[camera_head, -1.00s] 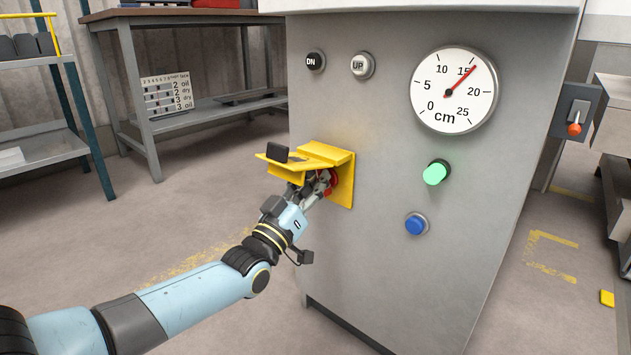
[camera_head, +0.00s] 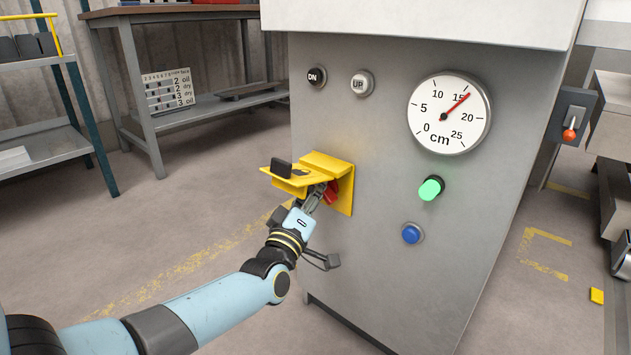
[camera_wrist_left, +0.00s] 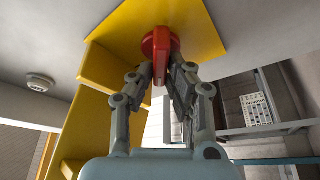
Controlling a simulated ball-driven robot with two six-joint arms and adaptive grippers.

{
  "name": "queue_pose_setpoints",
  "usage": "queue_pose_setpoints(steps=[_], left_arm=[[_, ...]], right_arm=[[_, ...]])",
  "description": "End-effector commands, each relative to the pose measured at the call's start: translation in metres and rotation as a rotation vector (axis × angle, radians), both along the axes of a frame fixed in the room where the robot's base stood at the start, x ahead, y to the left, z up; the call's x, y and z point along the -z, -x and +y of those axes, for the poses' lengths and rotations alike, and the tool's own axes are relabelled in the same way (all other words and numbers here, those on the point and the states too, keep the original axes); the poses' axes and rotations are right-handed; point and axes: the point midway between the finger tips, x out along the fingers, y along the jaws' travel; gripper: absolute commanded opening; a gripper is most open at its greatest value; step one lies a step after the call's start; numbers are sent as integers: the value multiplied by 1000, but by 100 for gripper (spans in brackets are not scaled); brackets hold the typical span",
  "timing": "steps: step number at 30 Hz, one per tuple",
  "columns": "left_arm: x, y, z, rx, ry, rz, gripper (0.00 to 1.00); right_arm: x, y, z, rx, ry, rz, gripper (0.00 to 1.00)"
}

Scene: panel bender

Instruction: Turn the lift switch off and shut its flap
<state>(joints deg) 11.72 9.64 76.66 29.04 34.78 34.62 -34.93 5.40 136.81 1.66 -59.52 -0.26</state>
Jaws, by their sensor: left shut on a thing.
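The lift switch is a red rotary knob (camera_head: 333,190) on a yellow plate (camera_head: 345,201) on the grey cabinet front. Its yellow flap (camera_head: 293,178), with a dark tab on its outer edge, is raised and sticks out above the knob. My left gripper (camera_head: 321,190) reaches in under the flap and is shut on the red knob's grip. In the left wrist view the fingers (camera_wrist_left: 163,72) sit on either side of the red knob (camera_wrist_left: 160,44), with the yellow plate (camera_wrist_left: 195,35) behind it. The fingers partly hide the knob in the head view. My right gripper is not in view.
The cabinet front carries DN (camera_head: 316,76) and UP (camera_head: 362,83) buttons, a cm gauge (camera_head: 450,113) near 15, a bright green lamp or button (camera_head: 431,188) and a blue button (camera_head: 412,233). A workbench (camera_head: 160,105) stands behind left. The floor in front is open.

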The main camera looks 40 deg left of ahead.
Motion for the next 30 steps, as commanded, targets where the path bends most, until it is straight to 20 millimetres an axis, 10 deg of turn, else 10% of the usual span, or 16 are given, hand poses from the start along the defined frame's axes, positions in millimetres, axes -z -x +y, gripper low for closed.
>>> queue_pose_setpoints(steps=[5, 30], left_arm=[[-4, 0, 0, 0, 169, 12, 0], [5, 1, 1, 0, 683, 56, 0]], right_arm=[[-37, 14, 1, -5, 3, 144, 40], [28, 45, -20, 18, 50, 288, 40]])
